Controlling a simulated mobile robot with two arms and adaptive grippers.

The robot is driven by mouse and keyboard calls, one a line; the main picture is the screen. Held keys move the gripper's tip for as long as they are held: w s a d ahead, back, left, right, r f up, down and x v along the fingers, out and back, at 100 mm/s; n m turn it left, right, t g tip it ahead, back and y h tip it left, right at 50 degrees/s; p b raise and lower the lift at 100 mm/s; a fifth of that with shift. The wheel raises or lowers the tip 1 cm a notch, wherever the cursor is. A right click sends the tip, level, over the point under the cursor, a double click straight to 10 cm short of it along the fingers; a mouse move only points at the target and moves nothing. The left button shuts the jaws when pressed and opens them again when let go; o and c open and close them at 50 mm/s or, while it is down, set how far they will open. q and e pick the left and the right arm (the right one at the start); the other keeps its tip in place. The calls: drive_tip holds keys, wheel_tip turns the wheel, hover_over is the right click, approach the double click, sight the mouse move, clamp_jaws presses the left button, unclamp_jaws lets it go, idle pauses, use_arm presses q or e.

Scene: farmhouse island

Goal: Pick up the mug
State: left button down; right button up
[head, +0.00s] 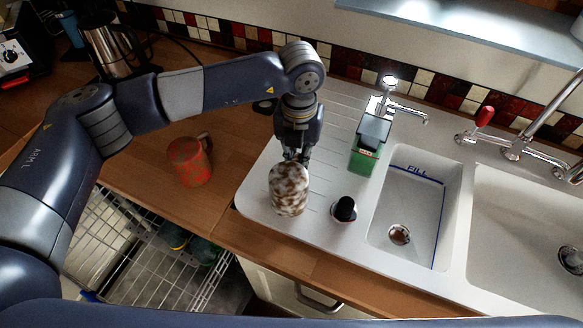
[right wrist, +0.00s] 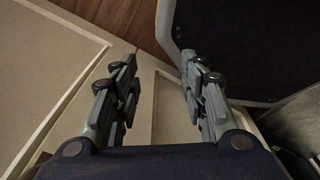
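A red mug (head: 188,162) stands on the wooden counter left of the sink, its handle at the upper right. My left gripper (head: 298,158) points down to the right of the mug, apart from it. Its fingertips are at the far upper edge of a brown-and-white speckled rounded object (head: 289,190) on the white drainboard. I cannot tell whether they touch it or how far apart the fingers are. My right gripper (right wrist: 159,58) has its two fingers spread with nothing between them; it is not seen in the head view.
A green container (head: 367,150) and a small black-topped item (head: 344,209) stand on the drainboard (head: 325,130). The sink basin (head: 415,200) lies to the right. A metal kettle (head: 109,48) stands at the back left. A wire rack (head: 150,270) lies below the counter's front edge.

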use_arm(q)
drive_tip(key=shift+w+r+b, duration=0.1)
drive_tip(key=shift+r+b, duration=0.25)
drive_tip(key=shift+r, duration=0.15)
wheel_tip(320, 180, up, 2)
drive_tip(key=shift+r+b, duration=0.25)
drive_tip(key=shift+b, duration=0.6)
drive_tip(key=s+a+r+b, duration=0.1)
drive_tip(key=s+a+b, duration=0.3)
drive_tip(key=s, duration=1)
drive_tip(key=shift+s+a+r, duration=0.25)
drive_tip(key=shift+s+a, duration=0.1)
drive_tip(key=shift+a, duration=1.05)
